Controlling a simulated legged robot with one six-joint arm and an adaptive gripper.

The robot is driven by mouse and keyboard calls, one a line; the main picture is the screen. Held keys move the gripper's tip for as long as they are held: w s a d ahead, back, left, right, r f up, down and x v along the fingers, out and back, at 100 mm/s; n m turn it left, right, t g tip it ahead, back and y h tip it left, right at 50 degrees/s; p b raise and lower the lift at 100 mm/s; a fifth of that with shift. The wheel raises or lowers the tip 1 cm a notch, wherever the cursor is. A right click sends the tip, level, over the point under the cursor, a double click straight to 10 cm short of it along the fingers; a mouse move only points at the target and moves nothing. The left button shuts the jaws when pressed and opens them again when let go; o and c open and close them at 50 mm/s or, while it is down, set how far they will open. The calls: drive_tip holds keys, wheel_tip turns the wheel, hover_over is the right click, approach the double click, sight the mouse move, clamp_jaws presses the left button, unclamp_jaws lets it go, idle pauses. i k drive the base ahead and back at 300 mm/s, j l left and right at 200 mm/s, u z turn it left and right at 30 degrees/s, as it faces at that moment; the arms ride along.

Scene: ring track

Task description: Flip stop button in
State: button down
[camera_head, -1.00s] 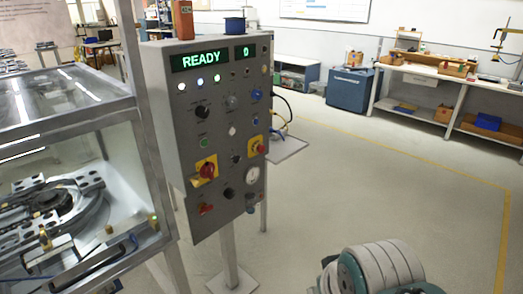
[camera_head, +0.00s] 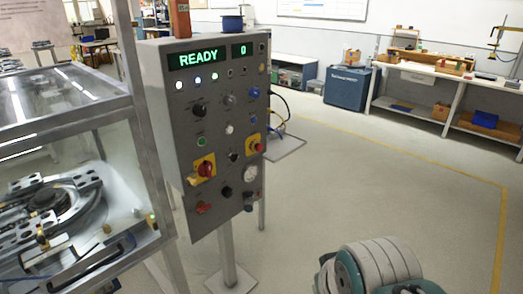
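A grey control panel (camera_head: 175,95) stands upright on a post at the centre-left, with a green display (camera_head: 199,59) reading READY and a second one showing 0. A red mushroom button on a yellow plate (camera_head: 258,147) sits on the panel's right side, apart from my arm. Part of my arm shows at the bottom right; my gripper is not visible.
A glass-sided machine enclosure (camera_head: 75,150) stands close on the panel's left. A blue cabinet (camera_head: 346,88) and a workbench (camera_head: 440,85) are at the back right. The floor (camera_head: 370,180) right of the panel is clear, with a yellow line across it.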

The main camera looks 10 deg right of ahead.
sight(259, 147)
drive_tip(key=i+z, duration=0.5)
drive_tip(key=i, duration=0.45)
